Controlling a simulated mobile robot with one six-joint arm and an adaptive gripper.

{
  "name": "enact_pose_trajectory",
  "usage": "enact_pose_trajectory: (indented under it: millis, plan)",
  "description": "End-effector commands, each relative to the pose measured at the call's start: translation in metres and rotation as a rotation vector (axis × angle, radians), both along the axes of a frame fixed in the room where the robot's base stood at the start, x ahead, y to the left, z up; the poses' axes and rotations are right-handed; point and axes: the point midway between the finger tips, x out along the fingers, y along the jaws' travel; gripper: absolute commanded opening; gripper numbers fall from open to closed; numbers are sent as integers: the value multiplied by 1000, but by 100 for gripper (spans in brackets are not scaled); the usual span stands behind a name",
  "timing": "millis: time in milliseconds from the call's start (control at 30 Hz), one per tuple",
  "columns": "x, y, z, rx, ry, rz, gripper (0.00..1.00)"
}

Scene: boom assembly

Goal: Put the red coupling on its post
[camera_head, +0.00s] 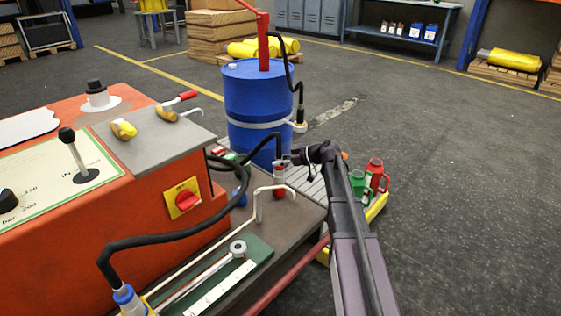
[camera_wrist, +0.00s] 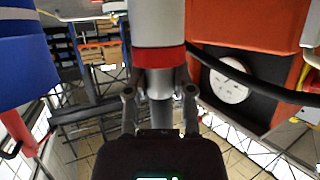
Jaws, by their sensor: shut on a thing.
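The red coupling (camera_head: 279,184) is a small red cylinder with a pale metal collar, on the end of a black hose, above the right part of the machine's grey deck. My gripper (camera_head: 287,159) is beside its upper end. In the wrist view the coupling shows as a pale cylinder with a red band (camera_wrist: 158,57). My gripper (camera_wrist: 160,97) is shut on its narrower metal part, one finger on each side. I cannot make out the post clearly, nor whether the coupling's lower end touches anything.
The orange machine (camera_head: 150,230) with a red-and-yellow switch (camera_head: 183,198) stands left. A blue drum (camera_head: 258,100) is behind. A bent cream rod (camera_head: 259,207) rises close to the coupling. Green (camera_head: 358,187) and red cans (camera_head: 376,178) stand right. Open floor lies farther right.

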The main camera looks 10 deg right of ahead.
Motion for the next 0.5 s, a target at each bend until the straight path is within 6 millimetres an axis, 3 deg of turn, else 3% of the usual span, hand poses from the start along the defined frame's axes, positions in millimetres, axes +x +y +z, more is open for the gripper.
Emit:
enact_pose_trajectory:
  millis: [500]
  plan:
    - [0,0,-8,1,0,0,0]
